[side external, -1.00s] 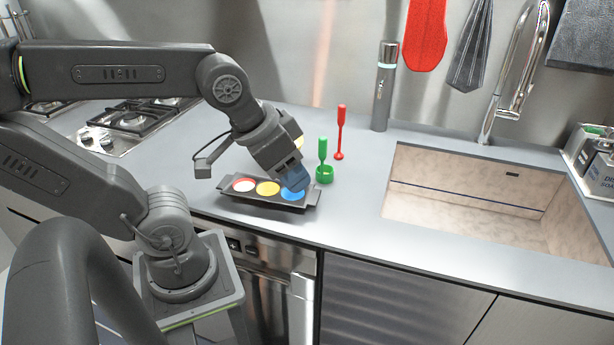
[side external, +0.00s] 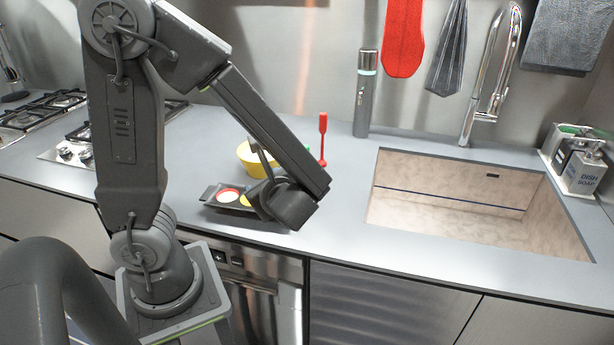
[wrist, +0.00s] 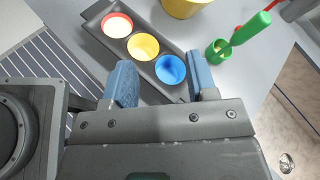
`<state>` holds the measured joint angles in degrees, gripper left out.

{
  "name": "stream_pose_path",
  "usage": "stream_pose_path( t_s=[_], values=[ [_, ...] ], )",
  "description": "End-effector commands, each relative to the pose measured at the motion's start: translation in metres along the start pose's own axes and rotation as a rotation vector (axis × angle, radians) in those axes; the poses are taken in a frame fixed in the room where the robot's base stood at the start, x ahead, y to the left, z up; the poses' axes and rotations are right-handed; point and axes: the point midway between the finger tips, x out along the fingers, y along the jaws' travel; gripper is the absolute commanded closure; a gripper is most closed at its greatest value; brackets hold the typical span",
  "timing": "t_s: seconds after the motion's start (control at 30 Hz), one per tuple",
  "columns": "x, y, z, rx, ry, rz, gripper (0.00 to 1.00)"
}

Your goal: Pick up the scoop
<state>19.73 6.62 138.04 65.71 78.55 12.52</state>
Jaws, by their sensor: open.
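The green scoop (wrist: 250,28) shows in the wrist view, with a handle at the upper right and a round green cup (wrist: 217,50) at its lower end. The blue cup (wrist: 170,69) shows between the fingers; the scoop is beyond and to the right of the right finger. In the side view my arm's wrist covers the tray's right part and the fingers cannot be seen.
The tray also holds a yellow cup (wrist: 143,47) and a red-rimmed white cup (wrist: 117,25). A yellow bowl (side external: 248,158) stands behind it. A red upright utensil (side external: 322,140) and a grey cylinder (side external: 366,95) stand farther back. The sink (side external: 470,210) opens to the right.

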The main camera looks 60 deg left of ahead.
Motion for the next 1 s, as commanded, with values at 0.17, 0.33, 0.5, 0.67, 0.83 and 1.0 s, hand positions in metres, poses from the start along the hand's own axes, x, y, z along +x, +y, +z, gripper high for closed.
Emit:
stream_pose_path(
  t_s=[0.17, 0.33, 0.5, 0.67, 0.83, 1.0],
  values=[
    [0.002, -0.037, -0.024, 0.310, -0.204, -0.289, 0.48],
    [-0.005, -0.056, -0.041, 0.444, -0.299, -0.451, 0.48],
    [0.002, -0.066, -0.043, 0.469, -0.320, -0.484, 0.48],
    [0.028, -0.081, -0.037, 0.466, -0.319, -0.478, 0.48],
    [0.053, -0.096, -0.032, 0.466, -0.318, -0.480, 0.48],
    [0.065, -0.104, -0.029, 0.467, -0.316, -0.483, 0.48]
  ],
)
